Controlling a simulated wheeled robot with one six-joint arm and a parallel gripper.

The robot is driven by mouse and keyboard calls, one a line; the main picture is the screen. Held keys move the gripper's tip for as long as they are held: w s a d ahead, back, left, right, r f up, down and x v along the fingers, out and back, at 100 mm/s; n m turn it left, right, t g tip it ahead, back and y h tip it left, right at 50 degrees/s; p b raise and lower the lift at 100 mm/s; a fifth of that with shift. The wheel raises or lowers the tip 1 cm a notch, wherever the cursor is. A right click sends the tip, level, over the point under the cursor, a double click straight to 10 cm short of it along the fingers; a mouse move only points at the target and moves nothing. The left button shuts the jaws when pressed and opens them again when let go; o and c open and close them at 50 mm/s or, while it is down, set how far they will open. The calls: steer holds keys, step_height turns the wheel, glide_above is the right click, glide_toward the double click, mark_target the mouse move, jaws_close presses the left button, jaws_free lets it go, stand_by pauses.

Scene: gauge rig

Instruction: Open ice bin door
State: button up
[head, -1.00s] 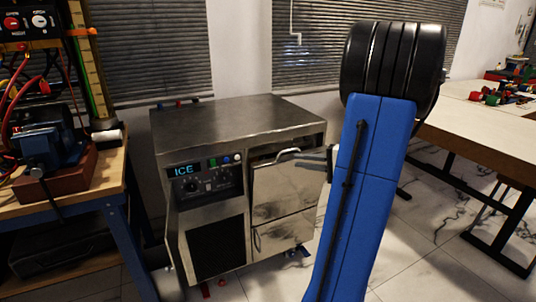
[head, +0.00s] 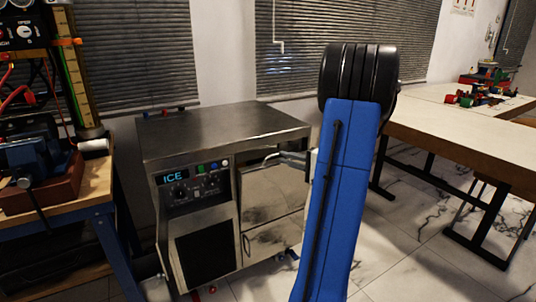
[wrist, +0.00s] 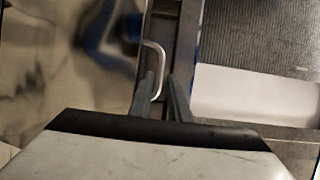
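The steel ice machine (head: 222,124) stands left of centre in the head view, with an "ICE" display on its control panel. The bin door (head: 268,193) is the upper right front panel and looks shut. Its curved silver handle (head: 268,157) is near the door's top edge. My gripper (head: 290,158) is at the right end of the handle. In the wrist view, the two fingers of my gripper (wrist: 161,80) stand apart, with the bar of the handle (wrist: 157,57) between their tips. I see no clear contact with the bar.
A lower panel (head: 268,240) sits under the door. A workbench (head: 93,185) with a vise stands close on the left. A long table (head: 450,128) stands on the right. Tiled floor (head: 400,240) is free between the machine and the table.

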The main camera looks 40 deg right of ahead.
steer(key=w, duration=0.3)
steer(key=w+a, duration=0.1)
steer(key=w, duration=0.5)
steer(key=shift+w+a+f, duration=0.15)
steer(key=shift+a+f, duration=0.05)
jaws_close()
stand_by(1.2)
